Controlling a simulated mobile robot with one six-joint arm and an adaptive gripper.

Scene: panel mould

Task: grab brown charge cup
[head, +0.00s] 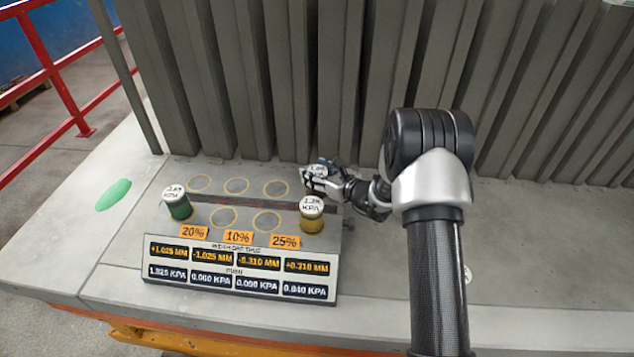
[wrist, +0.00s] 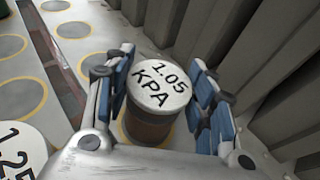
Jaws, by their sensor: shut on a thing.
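The brown charge cup (wrist: 148,126) has a white lid reading 1.05 KPA and stands upright between the fingers in the wrist view. My gripper (wrist: 160,100) is shut on it, with blue-padded fingers on both sides. In the head view my gripper (head: 318,180) is at the back right of the board, and only part of the cup's white lid (head: 318,169) shows there. Part of a yellow ring shows by the cup's base; I cannot tell whether the base touches the board.
A yellow cup (head: 312,222) stands just in front of my gripper; its 1.25 lid (wrist: 18,150) shows in the wrist view. A green cup (head: 179,207) stands at the left. Several yellow rings are empty. Tall grey panels (head: 270,80) rise close behind. A readout panel (head: 240,270) is in front.

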